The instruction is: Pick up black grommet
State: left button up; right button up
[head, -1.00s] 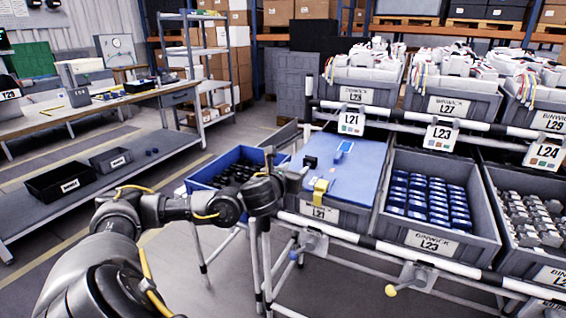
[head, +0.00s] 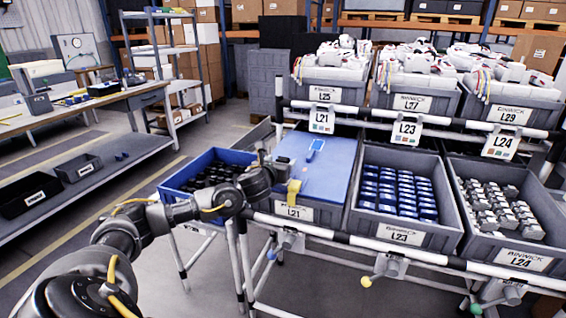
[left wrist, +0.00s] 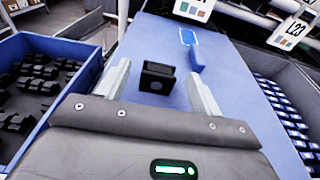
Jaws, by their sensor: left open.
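The black grommet (left wrist: 157,78), a small dark block, sits on the blue board (left wrist: 165,38) in the left wrist view. My left gripper (left wrist: 162,88) is open, with one pale finger on each side of the grommet and a gap on both sides. Neither finger visibly touches it. In the head view my left gripper (head: 264,160) is over the left edge of the blue board (head: 320,165), and the grommet is hidden there. My right gripper is not in view.
A blue bin (head: 166,192) of black parts stands left of the board. A yellow piece (head: 294,192) sits at the board's front edge, and a blue tool (head: 315,148) lies farther back. Grey bins L23 (head: 400,235) and L24 (head: 522,258) stand to the right.

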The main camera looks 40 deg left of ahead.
pick_arm(q)
jog(key=shift+w+a+f, duration=0.1)
jog(key=shift+w+a, duration=0.2)
jog(key=shift+w, duration=0.35)
jog(key=c, duration=1)
jog(key=shift+c, duration=0.2)
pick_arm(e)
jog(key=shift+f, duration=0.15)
